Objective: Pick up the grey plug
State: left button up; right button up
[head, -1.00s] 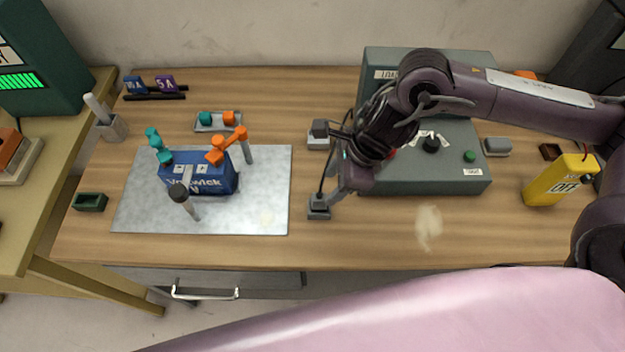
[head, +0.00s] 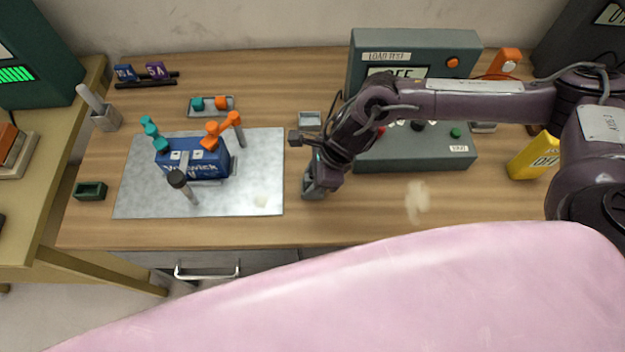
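The grey plug (head: 311,193) is a small dark grey block on the wooden table, just right of the metal mat. My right gripper (head: 316,179) points down at it, with its fingers at the plug. The fingers and wrist hide much of the plug. I cannot tell whether the fingers are closed on it or only around it. My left gripper is out of view.
A grey test box (head: 415,150) stands right of the gripper, partly behind my arm. The metal mat (head: 260,198) holds a blue battery (head: 196,165) with teal and orange clamps. A small tray (head: 310,118) lies behind the gripper. A yellow meter (head: 533,158) stands at right.

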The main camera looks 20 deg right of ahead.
grip_shut()
jog(key=shift+r, duration=0.1)
